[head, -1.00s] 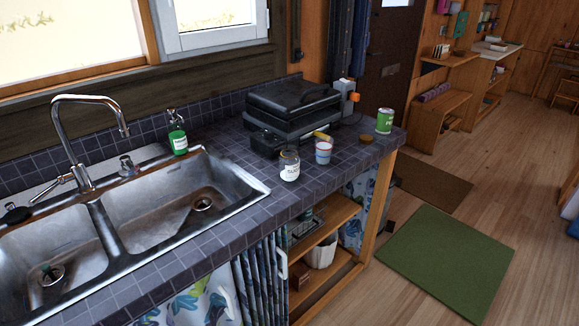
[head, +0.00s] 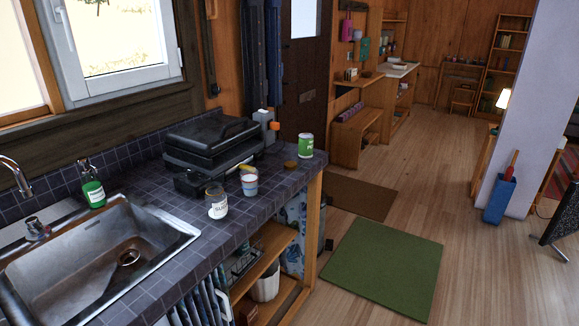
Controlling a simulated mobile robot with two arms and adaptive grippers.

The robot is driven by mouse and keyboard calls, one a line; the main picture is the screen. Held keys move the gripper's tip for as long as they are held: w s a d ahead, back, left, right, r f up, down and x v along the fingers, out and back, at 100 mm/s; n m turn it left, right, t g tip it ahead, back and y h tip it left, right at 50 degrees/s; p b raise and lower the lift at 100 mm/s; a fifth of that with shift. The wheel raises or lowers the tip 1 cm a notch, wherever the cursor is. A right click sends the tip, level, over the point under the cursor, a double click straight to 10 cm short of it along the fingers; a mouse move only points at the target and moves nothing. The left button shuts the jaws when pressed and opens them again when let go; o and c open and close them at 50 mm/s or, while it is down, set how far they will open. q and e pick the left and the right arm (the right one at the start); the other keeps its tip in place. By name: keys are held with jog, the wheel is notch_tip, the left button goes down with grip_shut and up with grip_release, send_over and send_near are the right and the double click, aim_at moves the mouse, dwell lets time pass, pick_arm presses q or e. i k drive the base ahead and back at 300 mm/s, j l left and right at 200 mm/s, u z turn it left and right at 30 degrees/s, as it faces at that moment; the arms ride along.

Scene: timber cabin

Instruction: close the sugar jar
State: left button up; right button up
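A glass jar (head: 217,205) with a pale label stands upright on the tiled counter, right of the sink. The lettering on its label is too small to read for certain; no lid shows on its top. A small brown round piece (head: 291,164), which looks like a lid, lies flat on the counter near the green can. Neither of my grippers shows in the head view.
A black camp stove (head: 213,145) sits behind. A green can (head: 306,146) stands at the counter's far end. A soap bottle (head: 92,185) is by the sink (head: 95,260). A green mat (head: 380,268) lies on open floor.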

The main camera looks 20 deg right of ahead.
aim_at(216, 204)
jog(key=l+u, duration=0.15)
jog(key=u, duration=0.35)
jog(key=i+l+u, duration=0.15)
jog(key=l+u, duration=0.15)
jog(key=l, duration=0.6)
jog(key=l+u, duration=0.35)
jog(key=l, duration=2.5)
